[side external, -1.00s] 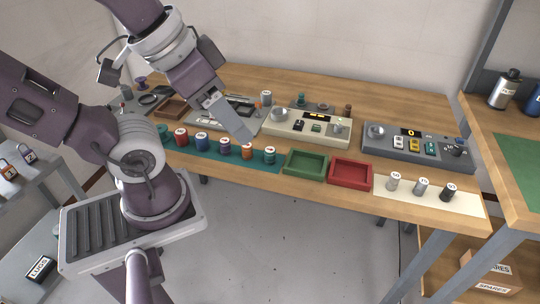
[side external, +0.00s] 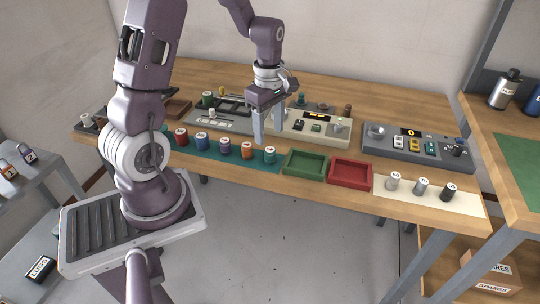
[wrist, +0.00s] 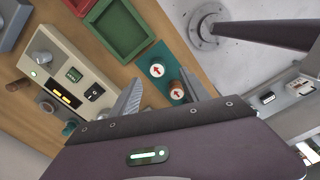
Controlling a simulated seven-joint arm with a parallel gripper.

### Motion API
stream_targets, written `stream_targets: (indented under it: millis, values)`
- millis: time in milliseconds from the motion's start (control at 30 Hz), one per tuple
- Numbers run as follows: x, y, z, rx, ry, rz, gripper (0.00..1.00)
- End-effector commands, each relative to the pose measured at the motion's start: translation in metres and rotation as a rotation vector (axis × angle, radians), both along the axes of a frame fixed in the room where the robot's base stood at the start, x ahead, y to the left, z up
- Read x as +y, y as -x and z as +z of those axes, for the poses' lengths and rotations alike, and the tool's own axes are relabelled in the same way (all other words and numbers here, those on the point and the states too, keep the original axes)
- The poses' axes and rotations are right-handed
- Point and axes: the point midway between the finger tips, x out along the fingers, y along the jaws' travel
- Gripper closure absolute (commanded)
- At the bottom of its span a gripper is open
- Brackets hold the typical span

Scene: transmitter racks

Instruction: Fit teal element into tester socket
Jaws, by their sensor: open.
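A teal element (side external: 270,155) with a white top stands upright at the right end of a row on the teal mat (side external: 213,151). In the wrist view it is the white-topped piece (wrist: 157,70) nearest the green tray, its top marked with a red arrow. My gripper (side external: 269,140) points down above this element, jaws apart and empty. The cream tester (side external: 312,126) stands behind, with a display, switches and knobs. I cannot make out its socket clearly; my fingers hide part of its left side.
An orange element (side external: 247,151) stands close to the left, with several more beyond it. A green tray (side external: 306,162) and a red tray (side external: 350,172) lie to the right. A grey tester (side external: 418,142) and a cream mat (side external: 408,202) with canisters are farther right.

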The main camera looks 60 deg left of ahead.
Motion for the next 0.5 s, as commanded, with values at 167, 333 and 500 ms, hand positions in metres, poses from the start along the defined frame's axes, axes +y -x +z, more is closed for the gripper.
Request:
stream_targets:
  millis: [167, 333, 500]
  values:
    - [0.003, -0.002, -0.028, 0.005, 0.004, -0.002, 0.46]
    - [0.005, -0.004, -0.057, 0.004, 0.003, -0.004, 0.46]
    - [0.005, -0.005, -0.063, 0.0, 0.001, -0.006, 0.46]
